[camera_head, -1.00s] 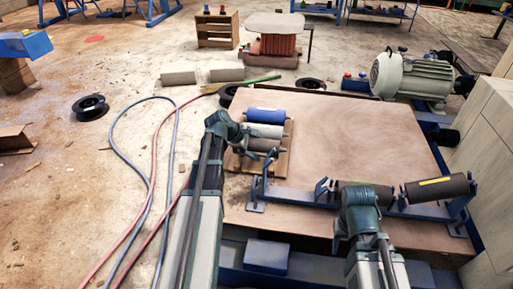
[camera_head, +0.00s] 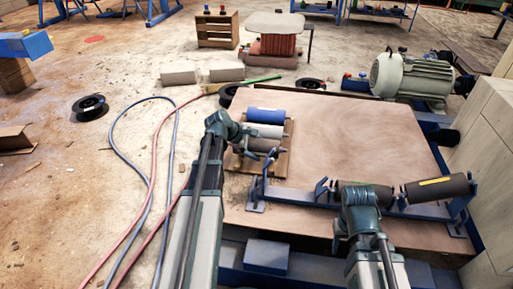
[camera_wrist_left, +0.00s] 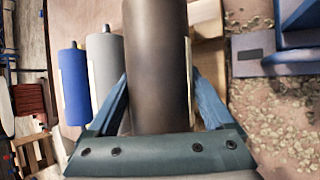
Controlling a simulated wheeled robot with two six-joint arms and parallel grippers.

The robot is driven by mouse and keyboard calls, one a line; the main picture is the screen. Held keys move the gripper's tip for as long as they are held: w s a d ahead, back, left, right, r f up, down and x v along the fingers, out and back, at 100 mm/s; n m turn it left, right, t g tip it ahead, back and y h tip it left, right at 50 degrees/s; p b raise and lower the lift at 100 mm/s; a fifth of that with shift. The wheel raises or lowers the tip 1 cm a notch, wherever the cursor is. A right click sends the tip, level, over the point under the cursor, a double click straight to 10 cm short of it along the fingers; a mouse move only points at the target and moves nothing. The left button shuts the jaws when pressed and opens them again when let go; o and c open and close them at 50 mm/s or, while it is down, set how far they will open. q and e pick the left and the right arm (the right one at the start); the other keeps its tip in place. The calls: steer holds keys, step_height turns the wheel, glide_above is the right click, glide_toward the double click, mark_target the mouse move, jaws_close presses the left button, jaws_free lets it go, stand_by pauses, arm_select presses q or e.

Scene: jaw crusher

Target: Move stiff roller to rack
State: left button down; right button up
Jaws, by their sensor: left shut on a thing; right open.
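A dark brown roller (camera_wrist_left: 158,55) with a pale label strip lies between the two fingers of my left gripper (camera_wrist_left: 160,100), which is shut on it. In the head view my left gripper (camera_head: 243,138) is at the near end of a row of rollers, partly hiding the dark roller (camera_head: 262,146). A blue rack (camera_head: 300,196) stands at the front right of the brown board. It carries a dark roller with a yellow label (camera_head: 437,187) and another dark roller (camera_head: 378,196). My right gripper (camera_head: 358,198) is over this second one; its fingertips are hidden by the wrist.
A blue roller (camera_head: 266,115) and a grey roller (camera_head: 264,131) lie beside the dark one on a wooden pallet (camera_head: 284,160). The board's middle (camera_head: 350,135) is clear. A motor (camera_head: 410,76) stands behind at right. Hoses (camera_head: 152,180) lie on the floor at left.

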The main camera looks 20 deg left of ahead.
arm_select(q)
steer(key=shift+f+b, duration=1.25)
steer(key=shift+b, duration=0.05)
jaws_free()
steer(key=shift+r, duration=0.1)
steer(key=p+v, duration=1)
steer(key=v, duration=0.3)
steer(key=shift+a+r+p, duration=0.25)
steer(key=shift+p, duration=0.15)
steer(key=shift+s, duration=0.15)
